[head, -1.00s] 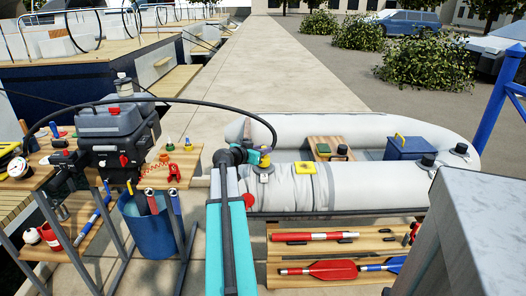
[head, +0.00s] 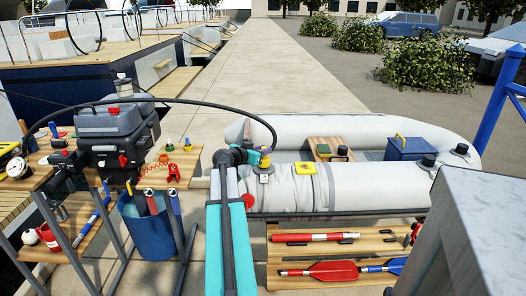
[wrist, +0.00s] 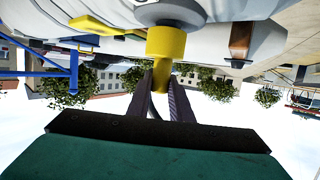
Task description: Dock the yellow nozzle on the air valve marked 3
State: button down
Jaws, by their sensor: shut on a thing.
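My gripper (head: 254,157) reaches over the near tube of the pale grey inflatable boat (head: 380,190). It is shut on the yellow nozzle (head: 265,161). In the wrist view, which is upside down, the fingers hold the nozzle's narrow part and its wide yellow collar (wrist: 166,44) points at a round grey valve (wrist: 170,13). The collar overlaps the valve's face; I cannot tell whether it is seated. The grey valve also shows below the nozzle in the head view (head: 264,174). No number is readable on it.
Two black-capped fittings (head: 428,161) stand farther right on the boat. A black hose arches from the left to my gripper. An outboard motor (head: 115,135) and tool bench stand left; a paddle rack (head: 340,258) is below the boat.

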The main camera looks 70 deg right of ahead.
jog(key=shift+f+b, duration=0.5)
dwell(0.3)
jog(key=c, duration=1.9)
grip_release()
jog(key=shift+o, duration=0.2)
jog(key=shift+a, duration=0.1)
jog(key=b+v, duration=0.2)
jog(key=v, duration=0.9)
jog(key=shift+r, duration=0.1)
